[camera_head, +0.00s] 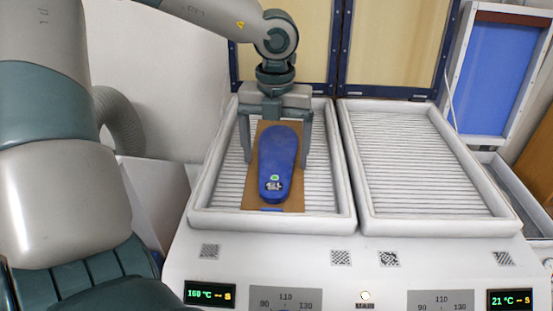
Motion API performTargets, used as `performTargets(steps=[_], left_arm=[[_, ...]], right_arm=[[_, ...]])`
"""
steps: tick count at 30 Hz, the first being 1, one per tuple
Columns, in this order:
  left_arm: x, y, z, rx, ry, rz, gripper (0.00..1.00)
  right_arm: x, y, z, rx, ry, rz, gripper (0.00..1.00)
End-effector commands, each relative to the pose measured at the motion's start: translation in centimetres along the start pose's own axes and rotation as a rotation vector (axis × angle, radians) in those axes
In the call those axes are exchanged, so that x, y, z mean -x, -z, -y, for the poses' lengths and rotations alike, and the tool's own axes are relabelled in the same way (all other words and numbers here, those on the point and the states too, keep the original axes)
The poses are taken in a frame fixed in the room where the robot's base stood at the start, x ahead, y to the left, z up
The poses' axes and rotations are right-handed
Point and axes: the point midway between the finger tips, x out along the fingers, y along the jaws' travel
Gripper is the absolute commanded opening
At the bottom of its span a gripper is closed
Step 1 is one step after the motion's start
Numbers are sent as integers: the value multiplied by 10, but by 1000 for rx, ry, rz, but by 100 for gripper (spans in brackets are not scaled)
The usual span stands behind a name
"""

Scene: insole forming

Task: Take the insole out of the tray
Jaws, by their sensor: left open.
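A blue insole (277,160) lies on a brown board (292,203) in the left white tray (200,205), which has a ribbed floor. The insole bears a small green dot and a printed mark near its front end. My left gripper (275,155) reaches in from above. It is open, with one finger on each side of the board and insole. I cannot tell whether the fingers touch the board's edges. My right gripper is not in view.
An empty ribbed tray (350,185) stands to the right of the left one. The machine's front panel has displays reading 160 °C (210,294) and 21 °C (510,300). Yellow panels in blue frames (395,45) stand behind. A blue panel in a white frame (497,75) is at the right.

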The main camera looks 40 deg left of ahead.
Motion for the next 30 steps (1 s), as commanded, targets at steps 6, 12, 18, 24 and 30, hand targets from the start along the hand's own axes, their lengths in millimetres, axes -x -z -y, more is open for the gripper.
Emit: performTargets(steps=[6, 12, 18, 24, 30], left_arm=[[0, 0, 0, 0, 0, 0, 84], [0, 0, 0, 0, 0, 0, 44], [0, 0, 0, 0, 0, 0, 41], [2, 0, 0, 0, 0, 2, 41], [12, -1, 0, 0, 1, 4, 41]], right_arm=[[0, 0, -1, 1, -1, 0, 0], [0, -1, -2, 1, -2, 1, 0], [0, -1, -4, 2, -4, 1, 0], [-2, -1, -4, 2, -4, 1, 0], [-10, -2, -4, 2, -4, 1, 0]])
